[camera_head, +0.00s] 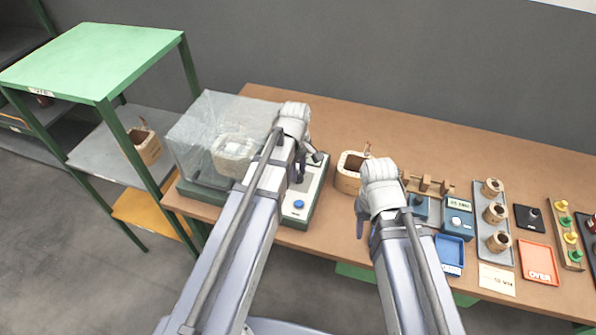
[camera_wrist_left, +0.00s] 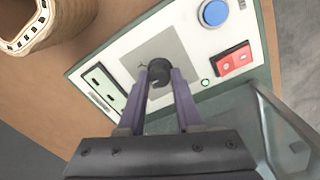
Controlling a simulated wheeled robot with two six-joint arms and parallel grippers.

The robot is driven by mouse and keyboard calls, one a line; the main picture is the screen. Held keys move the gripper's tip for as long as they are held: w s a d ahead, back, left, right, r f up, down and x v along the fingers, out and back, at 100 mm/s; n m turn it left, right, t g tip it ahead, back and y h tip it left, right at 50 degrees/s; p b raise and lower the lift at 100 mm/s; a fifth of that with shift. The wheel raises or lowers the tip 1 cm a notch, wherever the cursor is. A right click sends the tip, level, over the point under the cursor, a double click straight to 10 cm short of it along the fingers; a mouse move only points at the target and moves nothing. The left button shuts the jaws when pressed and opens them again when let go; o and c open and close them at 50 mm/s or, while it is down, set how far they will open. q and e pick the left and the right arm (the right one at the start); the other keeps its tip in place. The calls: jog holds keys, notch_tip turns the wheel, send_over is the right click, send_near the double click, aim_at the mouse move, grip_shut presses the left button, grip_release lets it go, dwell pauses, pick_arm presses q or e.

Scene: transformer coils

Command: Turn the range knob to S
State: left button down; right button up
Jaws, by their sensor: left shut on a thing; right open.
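The range knob (camera_wrist_left: 160,71) is a small black round knob on a grey square plate of the white panel (camera_wrist_left: 122,50) in the left wrist view. My left gripper (camera_wrist_left: 160,78) is shut on the knob, with one purple-grey finger on each side of it. Letter marks around the knob are mostly covered or too small to read. In the head view my left gripper (camera_head: 303,172) is over the tester's panel (camera_head: 301,212), and the knob is hidden there. My right gripper (camera_head: 360,230) is open and empty above the table's front part.
A clear box (camera_head: 200,130) with a coil inside stands left of the panel. The panel has a blue button (camera_wrist_left: 214,13), a red switch (camera_wrist_left: 233,61) and a green lamp (camera_wrist_left: 205,82). A wooden coil (camera_head: 347,176) stands to the right. Trays and a blue meter (camera_head: 458,220) are further right.

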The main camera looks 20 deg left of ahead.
pick_arm(q)
jog(key=n, duration=0.4)
jog(key=shift+n, duration=2.3)
jog(key=c, duration=0.6)
grip_release()
jog(key=shift+r, duration=0.1)
pick_arm(e)
jog(key=shift+r, duration=0.1)
